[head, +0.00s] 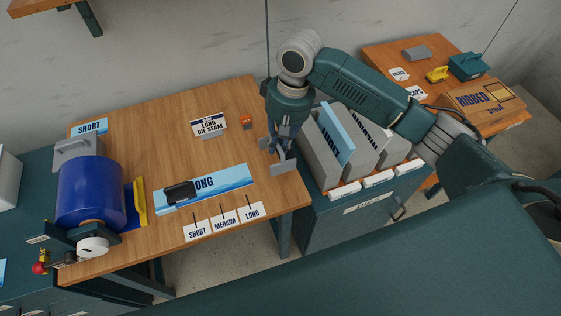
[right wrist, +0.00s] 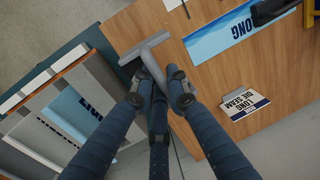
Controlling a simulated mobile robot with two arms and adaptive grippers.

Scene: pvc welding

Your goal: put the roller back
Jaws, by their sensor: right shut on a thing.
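My right gripper (head: 282,138) is shut on a grey T-shaped tool, which looks like the roller (head: 283,164). It holds the tool near the right edge of the wooden table (head: 228,97). In the right wrist view the fingers of my right gripper (right wrist: 158,82) close on the stem of the roller (right wrist: 146,50), with the crossbar beyond the fingertips. I cannot tell how high the roller is above the table. My left gripper is not in view.
A blue LONG sheet (head: 230,180) with a black object (head: 180,192) lies on the table. SHORT, MEDIUM and LONG labels (head: 224,221) line the front edge. A blue roll (head: 90,192) is at the left. Upright panels (head: 322,165) stand on a teal cabinet (head: 345,214) at the right.

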